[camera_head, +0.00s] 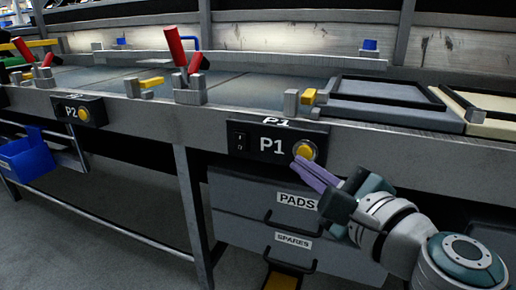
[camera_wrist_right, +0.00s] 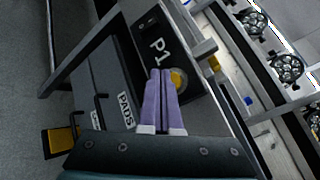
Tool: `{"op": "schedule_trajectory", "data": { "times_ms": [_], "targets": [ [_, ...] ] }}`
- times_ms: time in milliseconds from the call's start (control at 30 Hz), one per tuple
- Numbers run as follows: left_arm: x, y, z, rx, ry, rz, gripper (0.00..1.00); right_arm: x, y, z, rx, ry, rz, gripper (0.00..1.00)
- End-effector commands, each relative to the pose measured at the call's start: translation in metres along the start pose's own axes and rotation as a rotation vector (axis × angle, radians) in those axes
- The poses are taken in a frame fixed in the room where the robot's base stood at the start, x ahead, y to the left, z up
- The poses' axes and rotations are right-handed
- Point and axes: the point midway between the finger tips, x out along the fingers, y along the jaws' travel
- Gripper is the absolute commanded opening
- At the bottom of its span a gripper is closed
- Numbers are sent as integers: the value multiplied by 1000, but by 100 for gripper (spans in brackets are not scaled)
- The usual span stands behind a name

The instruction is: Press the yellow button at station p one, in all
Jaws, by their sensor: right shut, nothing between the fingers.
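The yellow button (camera_head: 304,150) sits in a grey ring at the right end of the black P1 panel (camera_head: 240,149) on the bench's front edge. My right gripper (camera_head: 297,163) has its purple fingers together and empty. Its tips are at the lower left of the button in the head view and overlap its edge. In the right wrist view the button (camera_wrist_right: 179,79) shows just right of the fingertips (camera_wrist_right: 160,73). I cannot tell whether they touch it. My left gripper is not in view.
A second panel, P2 (camera_head: 68,110), with its own yellow button (camera_head: 83,114) is further left. Below P1 are drawers labelled PADS (camera_head: 297,200) and SPARES (camera_head: 293,240). A red-handled clamp (camera_head: 176,48) and a dark tray (camera_head: 385,92) are on the bench. A blue bin (camera_head: 28,158) hangs at left.

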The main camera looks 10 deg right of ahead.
Motion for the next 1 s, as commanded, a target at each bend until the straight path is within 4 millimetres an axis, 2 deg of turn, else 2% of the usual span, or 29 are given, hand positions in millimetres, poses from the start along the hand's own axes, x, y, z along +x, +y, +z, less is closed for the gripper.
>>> {"op": "schedule_trajectory", "data": {
  "times_ms": [1000],
  "targets": [
    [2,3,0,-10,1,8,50,6,-4,-5,0,0,0,0]
  ]
}}
